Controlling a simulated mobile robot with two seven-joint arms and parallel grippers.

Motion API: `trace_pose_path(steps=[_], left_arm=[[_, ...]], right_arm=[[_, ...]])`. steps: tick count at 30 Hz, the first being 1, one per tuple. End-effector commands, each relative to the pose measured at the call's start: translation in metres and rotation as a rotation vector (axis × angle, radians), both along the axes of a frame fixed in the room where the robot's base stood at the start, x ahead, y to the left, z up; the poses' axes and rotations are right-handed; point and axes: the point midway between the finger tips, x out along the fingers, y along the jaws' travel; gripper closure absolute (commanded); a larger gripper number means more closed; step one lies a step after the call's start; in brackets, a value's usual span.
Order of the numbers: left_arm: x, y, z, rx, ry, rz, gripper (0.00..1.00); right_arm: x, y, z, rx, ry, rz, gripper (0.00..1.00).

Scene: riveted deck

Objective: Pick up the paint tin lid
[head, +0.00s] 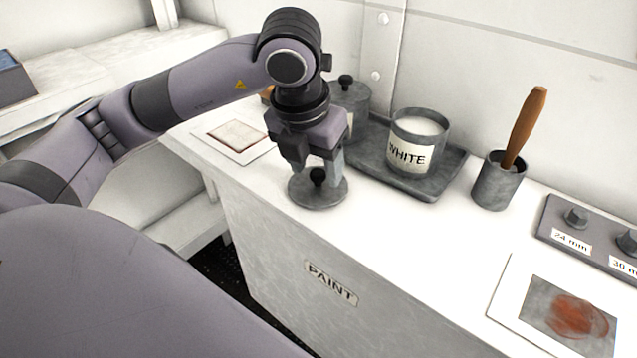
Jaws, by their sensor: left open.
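The paint tin lid (320,194) is a round grey disc with a dark knob. It lies flat on the white counter near its front edge. My left gripper (317,172) points down right above the lid, open, with its fingers on either side of the knob. Whether the fingers touch the knob cannot be told. An open tin of white paint (410,157), labelled WHITE, stands on a grey tray (437,184) to the right. My right gripper is not in view.
A second tin (353,97) with its knobbed lid on stands behind my left gripper. A grey cup (497,184) holds a wooden-handled tool (526,126). A labelled block (592,236) and a stained card (556,311) lie at right. The counter between lid and card is clear.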

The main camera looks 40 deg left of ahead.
Motion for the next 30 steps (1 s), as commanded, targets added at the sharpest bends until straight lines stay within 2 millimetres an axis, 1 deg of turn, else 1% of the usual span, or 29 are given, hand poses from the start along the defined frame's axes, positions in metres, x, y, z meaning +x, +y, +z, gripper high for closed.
trace_pose_path(steps=[1, 3, 10, 11, 12, 14, 15, 26, 30], left_arm=[[0.0012, 0.0006, -0.0060, 0.001, 0.002, 0.000, 0.44], [0.0025, 0.0006, -0.0096, 0.000, 0.001, 0.000, 0.44], [0.0030, 0.0006, -0.0107, -0.001, 0.000, 0.000, 0.44], [0.0030, 0.0006, -0.0106, -0.001, 0.000, 0.000, 0.54], [0.0030, 0.0006, -0.0106, -0.001, 0.000, 0.000, 0.67], [0.0030, 0.0005, -0.0105, -0.001, 0.000, 0.000, 0.87], [0.0030, 0.0005, -0.0105, -0.001, 0.000, 0.000, 1.00], [0.0030, 0.0003, -0.0098, -0.001, -0.001, -0.001, 1.00], [0.0034, 0.0000, -0.0047, -0.003, -0.002, -0.001, 1.00]], right_arm=[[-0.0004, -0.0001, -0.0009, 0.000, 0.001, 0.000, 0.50], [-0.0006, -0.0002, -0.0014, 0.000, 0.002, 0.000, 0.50], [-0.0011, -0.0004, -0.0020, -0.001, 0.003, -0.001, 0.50], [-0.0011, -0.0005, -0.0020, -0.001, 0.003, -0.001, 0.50], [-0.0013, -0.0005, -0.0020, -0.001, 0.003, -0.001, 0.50], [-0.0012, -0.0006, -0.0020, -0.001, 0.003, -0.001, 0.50], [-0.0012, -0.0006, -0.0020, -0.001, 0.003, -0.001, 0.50], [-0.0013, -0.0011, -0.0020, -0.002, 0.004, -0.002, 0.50], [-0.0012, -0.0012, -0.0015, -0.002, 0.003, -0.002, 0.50]])
